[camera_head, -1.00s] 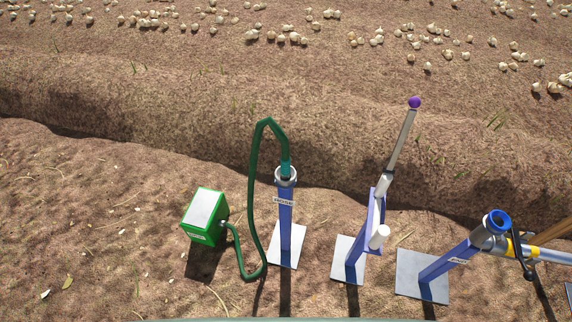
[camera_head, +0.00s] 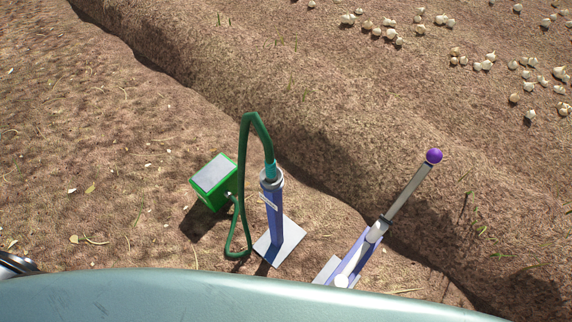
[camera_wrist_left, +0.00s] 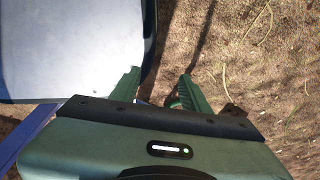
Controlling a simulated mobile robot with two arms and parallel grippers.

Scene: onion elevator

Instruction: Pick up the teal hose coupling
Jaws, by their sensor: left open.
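The teal hose coupling (camera_head: 271,171) is at the end of the green hose (camera_head: 245,165). It points down into the ring-shaped top of a blue post (camera_head: 273,215) and is upright or slightly tilted. The hose arches up and back down to a green box (camera_head: 215,180) on the soil. In the left wrist view my left gripper (camera_wrist_left: 160,72) has its two green fingers apart, with ground visible between them. The coupling cannot be made out there. The left gripper's fingers and my right gripper are not in the head view.
A second blue stand with a grey rod and purple ball (camera_head: 434,156) leans to the right of the post. Both stand on pale base plates (camera_head: 287,247). Loose onions (camera_head: 480,65) lie on the raised soil beyond a furrow. The soil left of the green box is clear.

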